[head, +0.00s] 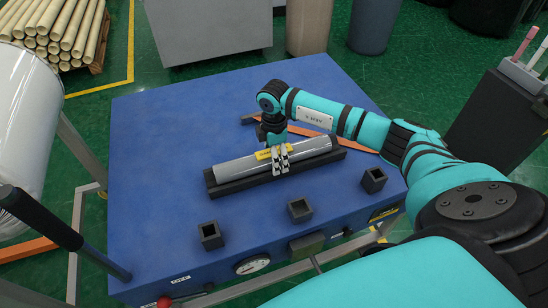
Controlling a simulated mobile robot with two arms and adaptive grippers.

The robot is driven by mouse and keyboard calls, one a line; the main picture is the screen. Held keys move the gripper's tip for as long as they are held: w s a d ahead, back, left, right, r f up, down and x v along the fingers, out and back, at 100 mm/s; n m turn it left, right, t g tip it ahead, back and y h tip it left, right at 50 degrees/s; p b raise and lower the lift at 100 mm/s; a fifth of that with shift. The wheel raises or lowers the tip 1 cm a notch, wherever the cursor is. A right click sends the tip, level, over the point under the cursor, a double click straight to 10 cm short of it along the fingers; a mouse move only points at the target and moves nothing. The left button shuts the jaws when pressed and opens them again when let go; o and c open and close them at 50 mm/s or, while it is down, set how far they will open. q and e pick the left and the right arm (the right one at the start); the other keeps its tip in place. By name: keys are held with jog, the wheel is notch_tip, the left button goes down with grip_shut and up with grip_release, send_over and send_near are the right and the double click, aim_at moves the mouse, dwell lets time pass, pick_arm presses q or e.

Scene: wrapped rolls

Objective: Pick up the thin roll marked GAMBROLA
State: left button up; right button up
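A thin grey roll (232,167) with a yellow label (264,154) lies in a long black cradle (240,184) on the blue table. The label's print is too small to read. My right gripper (281,168) points down at the middle of the roll, just right of the label. Its silver fingers overlap the roll and hide part of it. I cannot tell whether they are shut on it or only beside it. The roll appears to rest in the cradle. My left gripper is not in view.
Several black square sockets (300,209) line the front of the blue table (150,160). A gauge (252,265) is on its front edge. An orange-brown bar (345,137) lies behind the roll. A large white wrapped roll (25,130) stands left. The table's left side is clear.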

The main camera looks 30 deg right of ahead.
grip_shut()
jog(key=shift+w+r, duration=0.1)
dwell(0.3)
